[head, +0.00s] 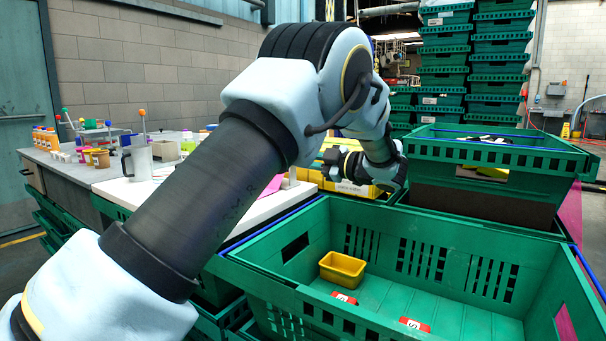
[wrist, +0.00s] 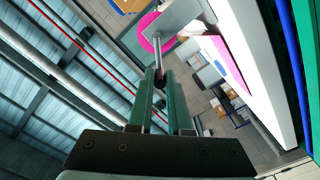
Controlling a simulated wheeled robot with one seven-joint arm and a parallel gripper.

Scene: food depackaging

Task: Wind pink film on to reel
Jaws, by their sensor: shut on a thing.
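My gripper (wrist: 160,84) is shut on a small dark handle (wrist: 159,78) in the wrist view. A thin metal rod (wrist: 151,65) runs from near the handle up towards a grey plate (wrist: 178,22). A bright pink round reel (wrist: 150,38) shows partly behind that plate. Pink film (wrist: 228,58) lies as a strip by the white worktop in the wrist view. In the head view a piece of pink film (head: 271,187) shows beside my arm. My arm hides the reel in the head view, and the fingertips cannot be made out there.
A green crate (head: 480,262) stands in front, with a yellow tub (head: 342,268) and small red-and-white packs inside. Another green crate (head: 478,152) is at the right. The white worktop (head: 130,190) holds a grey jug (head: 140,162). Green crates are stacked at the back.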

